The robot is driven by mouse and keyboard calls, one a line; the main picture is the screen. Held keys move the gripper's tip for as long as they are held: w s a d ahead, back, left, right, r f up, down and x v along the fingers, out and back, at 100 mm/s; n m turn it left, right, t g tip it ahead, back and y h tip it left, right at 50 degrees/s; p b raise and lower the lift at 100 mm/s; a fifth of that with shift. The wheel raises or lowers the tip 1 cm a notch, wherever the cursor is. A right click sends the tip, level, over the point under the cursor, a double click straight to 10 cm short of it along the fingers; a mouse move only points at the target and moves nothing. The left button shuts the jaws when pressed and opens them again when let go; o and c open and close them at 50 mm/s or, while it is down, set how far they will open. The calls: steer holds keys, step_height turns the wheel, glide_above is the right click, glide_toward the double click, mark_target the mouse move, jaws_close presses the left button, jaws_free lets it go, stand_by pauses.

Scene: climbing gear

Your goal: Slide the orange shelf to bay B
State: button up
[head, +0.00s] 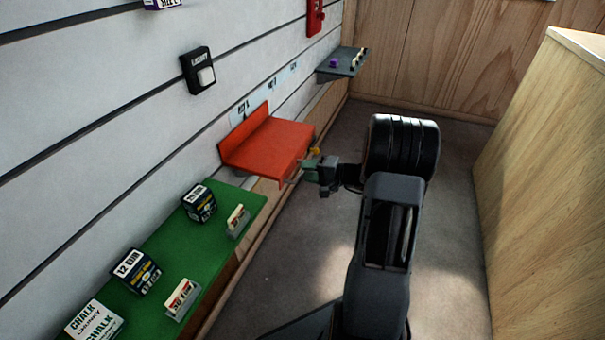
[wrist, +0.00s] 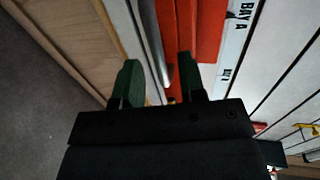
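The orange shelf (head: 268,147) is a flat board with a raised back edge, mounted on the slatted wall. It stands below the first wall label, which reads BAY A (wrist: 242,20) in the wrist view. A second, smaller label (wrist: 227,72) sits further along the strip; its letter is unclear. The shelf also shows in the wrist view (wrist: 206,35). My gripper (head: 309,168) is at the shelf's front right edge. In the wrist view its two green fingers (wrist: 158,68) are apart, with a pale metal strip and part of the shelf's front showing between them. Contact cannot be told.
A green shelf (head: 215,240) with chalk boxes and price cards is at the near left. A dark grey shelf (head: 345,62) with small items is further along the wall. A black box (head: 198,71) hangs above. A wooden counter (head: 550,170) stands right; the floor between is clear.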

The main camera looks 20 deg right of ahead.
steer(key=shift+x, duration=1.25)
steer(key=shift+c, duration=0.4)
jaws_close()
